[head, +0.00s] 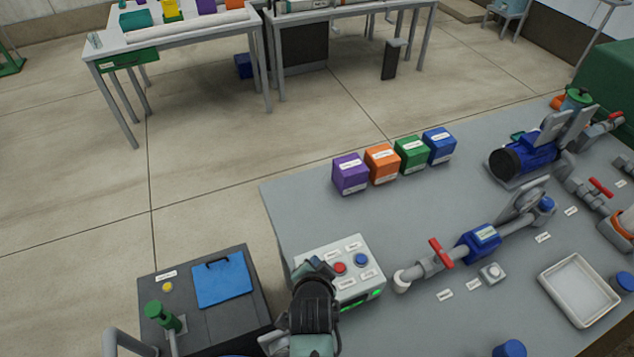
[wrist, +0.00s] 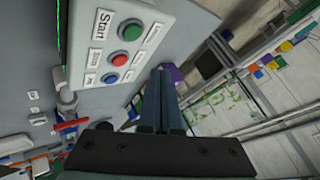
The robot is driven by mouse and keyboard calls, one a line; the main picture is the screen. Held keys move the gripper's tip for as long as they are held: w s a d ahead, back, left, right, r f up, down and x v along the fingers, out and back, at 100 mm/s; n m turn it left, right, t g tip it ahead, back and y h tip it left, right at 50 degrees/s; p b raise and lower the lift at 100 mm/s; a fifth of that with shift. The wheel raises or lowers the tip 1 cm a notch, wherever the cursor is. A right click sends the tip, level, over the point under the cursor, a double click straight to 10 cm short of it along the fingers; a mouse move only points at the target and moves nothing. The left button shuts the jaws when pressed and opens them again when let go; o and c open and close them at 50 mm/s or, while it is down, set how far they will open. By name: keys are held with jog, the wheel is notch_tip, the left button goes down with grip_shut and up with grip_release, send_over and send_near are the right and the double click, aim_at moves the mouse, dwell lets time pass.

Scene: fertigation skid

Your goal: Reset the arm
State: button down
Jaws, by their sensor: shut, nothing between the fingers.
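My gripper (head: 318,268) is at the left part of the grey control box in the head view, and my wrist hides part of the box. In the wrist view my gripper (wrist: 169,72) has its two fingers together with nothing between them. The control box (head: 358,252) has a red button (head: 340,267) and a blue button (head: 361,260). In the wrist view the box (wrist: 85,62) shows a green button (wrist: 131,30), a red button (wrist: 119,58) and a blue button (wrist: 109,78), with a "Start" label near the green one. The fingertips appear beside the box's edge; I cannot tell whether they touch it.
Purple (head: 350,174), orange (head: 382,164), green (head: 411,154) and blue (head: 439,146) cubes stand in a row behind the box. A pipe with a red valve handle (head: 440,252) lies to its right, near a white tray (head: 579,290). A dark cart with a blue clipboard (head: 222,280) stands left.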

jog(key=w+r+n+t+b, duration=0.15)
jog(key=w+r+t, duration=0.25)
jog(key=r, duration=1.4)
jog(key=w+r+n+t, duration=0.3)
jog(key=w+r+t, duration=0.15)
jog(key=r, duration=1.45)
jog(key=s+r+n+t, duration=0.1)
jog(key=s+r+t, duration=0.2)
jog(key=s+r, duration=0.3)
jog(key=s+r+n+t, duration=0.2)
jog(key=s+r, duration=0.5)
jog(key=r, duration=0.7)
jog(key=s+r+n+t+b, duration=0.1)
jog(key=s+r+t, duration=0.3)
jog(key=r, duration=0.6)
jog(key=shift+s+d+n+t, duration=0.15)
jog(key=shift+s+n+t, duration=0.25)
jog(key=shift+s, duration=0.8)
jog(key=shift+f, duration=0.1)
